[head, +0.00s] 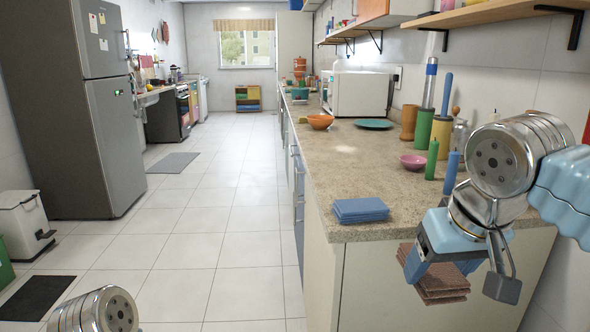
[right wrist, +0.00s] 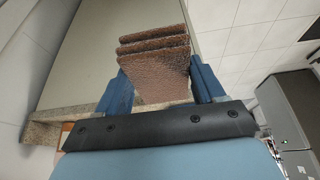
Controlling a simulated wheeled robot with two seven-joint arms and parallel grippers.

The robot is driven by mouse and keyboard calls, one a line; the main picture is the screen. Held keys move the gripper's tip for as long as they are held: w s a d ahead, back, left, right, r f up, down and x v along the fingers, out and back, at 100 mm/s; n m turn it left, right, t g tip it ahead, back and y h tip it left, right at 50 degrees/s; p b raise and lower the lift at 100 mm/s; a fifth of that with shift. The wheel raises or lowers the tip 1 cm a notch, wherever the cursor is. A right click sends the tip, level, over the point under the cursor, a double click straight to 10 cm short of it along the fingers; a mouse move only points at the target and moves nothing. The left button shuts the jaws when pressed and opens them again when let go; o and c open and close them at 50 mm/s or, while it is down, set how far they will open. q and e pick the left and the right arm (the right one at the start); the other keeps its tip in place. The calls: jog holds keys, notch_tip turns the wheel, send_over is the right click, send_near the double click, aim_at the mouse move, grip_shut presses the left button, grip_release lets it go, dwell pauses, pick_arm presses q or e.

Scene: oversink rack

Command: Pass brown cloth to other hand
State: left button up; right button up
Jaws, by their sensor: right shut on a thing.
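The brown cloth (head: 445,284), folded in layers, hangs in the air beside the near end of the counter. My right gripper (head: 440,262) is shut on it from above in the head view. In the right wrist view the cloth (right wrist: 160,65) sits between the two blue fingers of the gripper (right wrist: 162,85), its layered edge showing. My left gripper is out of view; only a rounded metal link of my left arm shows at the bottom left of the head view.
The counter (head: 345,185) runs away from me, with a folded blue cloth (head: 360,210) on its near corner. The tiled floor (head: 222,240) left of the counter is clear.

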jog(key=s+x, duration=0.2)
jog(key=x, duration=1.4)
jog(key=s+f+x, duration=0.1)
jog(key=s+x, duration=0.1)
jog(key=x, duration=1.5)
jog(key=shift+d+f+m, duration=0.25)
jog(key=shift+f+m, duration=0.05)
jog(key=shift+f, duration=0.2)
jog(key=shift+w, duration=0.15)
